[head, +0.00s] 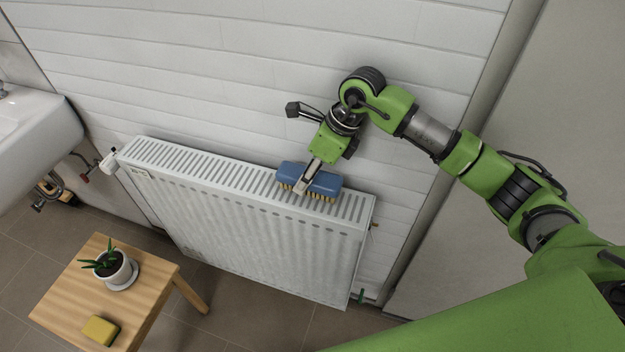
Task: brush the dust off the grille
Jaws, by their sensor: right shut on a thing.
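A white radiator stands against the tiled wall, with a slotted grille (215,170) along its top. My right gripper (303,186) is shut on a blue brush (325,183) with yellowish bristles. The brush is at the right part of the grille, bristles down; they look to be at the slats, but I cannot tell how firmly they touch. I cannot make out dust on the grille at this size. My left gripper is not in view.
A wooden stool (75,292) at lower left holds a potted plant (112,268) and a yellow sponge (101,330). A white sink (35,140) hangs at the left. A valve (108,162) sits at the radiator's left end. Tiled floor shows between.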

